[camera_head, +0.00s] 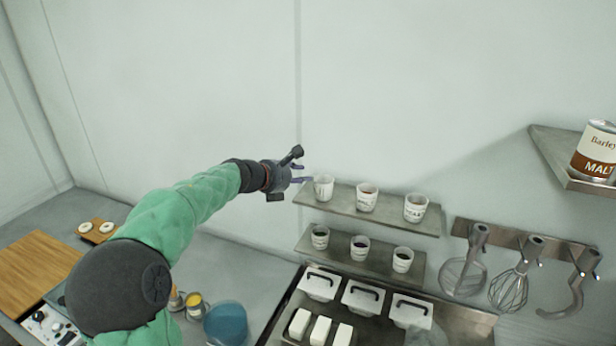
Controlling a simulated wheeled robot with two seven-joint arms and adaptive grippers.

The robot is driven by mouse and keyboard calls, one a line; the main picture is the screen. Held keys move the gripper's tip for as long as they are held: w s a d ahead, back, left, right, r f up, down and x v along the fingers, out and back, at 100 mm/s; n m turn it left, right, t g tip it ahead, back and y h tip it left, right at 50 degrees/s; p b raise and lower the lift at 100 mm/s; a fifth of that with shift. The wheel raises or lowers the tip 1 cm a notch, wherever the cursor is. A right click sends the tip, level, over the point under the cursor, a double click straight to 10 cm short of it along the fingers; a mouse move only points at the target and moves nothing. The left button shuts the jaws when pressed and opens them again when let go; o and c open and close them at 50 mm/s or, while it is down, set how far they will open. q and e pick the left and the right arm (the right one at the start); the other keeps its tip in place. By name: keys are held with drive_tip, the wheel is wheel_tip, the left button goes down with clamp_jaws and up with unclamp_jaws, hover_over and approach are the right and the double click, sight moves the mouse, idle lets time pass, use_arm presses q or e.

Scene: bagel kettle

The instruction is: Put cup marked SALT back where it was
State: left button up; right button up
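Three white cups stand upright in a row on the upper wall shelf (340,208). The left cup (323,188) is closest to my gripper, the middle cup (367,197) has something reddish inside, and the right cup (415,208) stands near the shelf's right end. Their labels are too small to read surely, so I cannot tell which says SALT. My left gripper (302,174) is just left of the left cup, its fingers apart and pointing toward it. It looks empty; I cannot tell whether a fingertip touches the cup. My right gripper is out of view.
Below are lidded white containers (363,297) and white blocks (320,330). A utensil rack (520,240) hangs right, near a shelf with a malt can (597,152). A blue container (226,324) stands below my arm. Wall space above the cups is clear.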

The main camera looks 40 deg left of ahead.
use_arm(q)
drive_tip(key=shift+v, duration=2.6)
